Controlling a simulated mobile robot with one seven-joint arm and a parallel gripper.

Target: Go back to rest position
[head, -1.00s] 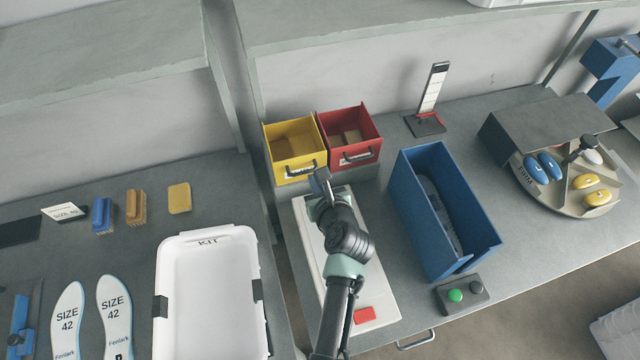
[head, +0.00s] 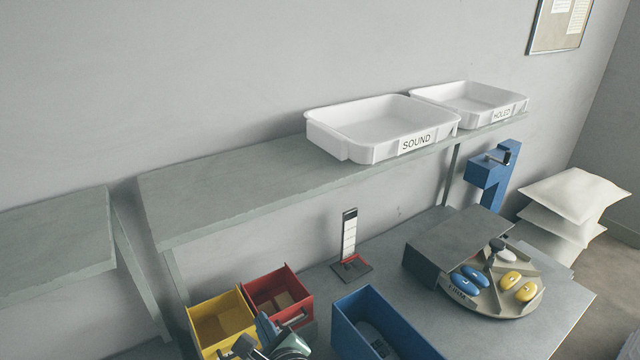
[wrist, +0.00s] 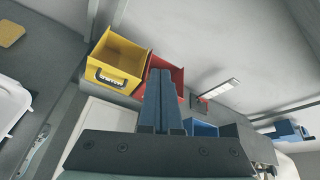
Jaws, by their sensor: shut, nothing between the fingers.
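My gripper (wrist: 161,102) is shut and empty; its two blue fingers lie side by side in the wrist view, in front of the red bin (wrist: 177,72). In the head view my gripper (head: 266,328) is only partly in view at the bottom edge, in front of the yellow bin (head: 222,318) and the red bin (head: 279,297). Its fingertips are small there. The yellow bin also shows in the wrist view (wrist: 118,62), left of the fingers.
A blue bin (head: 345,310) stands right of my gripper. White trays marked SOUND (head: 365,150) and HOLED (head: 450,108) stand on the shelf (head: 220,190).

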